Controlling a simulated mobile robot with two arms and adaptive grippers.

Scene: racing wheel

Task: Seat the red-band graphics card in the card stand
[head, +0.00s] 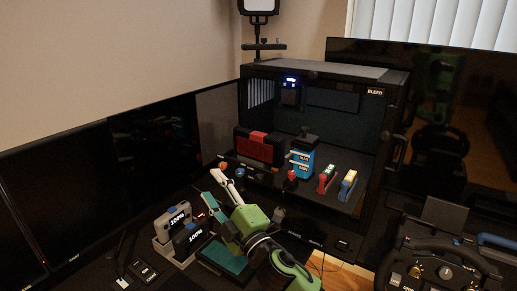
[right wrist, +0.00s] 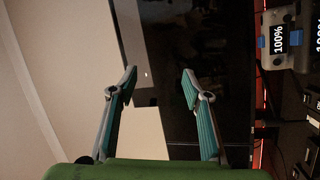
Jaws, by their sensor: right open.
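A black block with a red top band and a red front (head: 259,147), which looks like the red-band graphics card, stands upright at the left front of the open case. I cannot make out a card stand for certain. My right gripper (head: 209,185) is in front and to the left of the block, apart from it, with its fingers pointing up and left. In the right wrist view the gripper (right wrist: 159,74) is open and empty, with dark screen and wall behind the fingers. My left gripper does not show.
The dark case (head: 385,90) holds a blue box (head: 302,160) and small red and blue stands. Units reading 100% (head: 179,217) sit in a grey holder at the front left, near a teal mat (head: 222,258). A steering wheel (head: 440,262) is at right. Dark monitors (head: 60,205) line the left.

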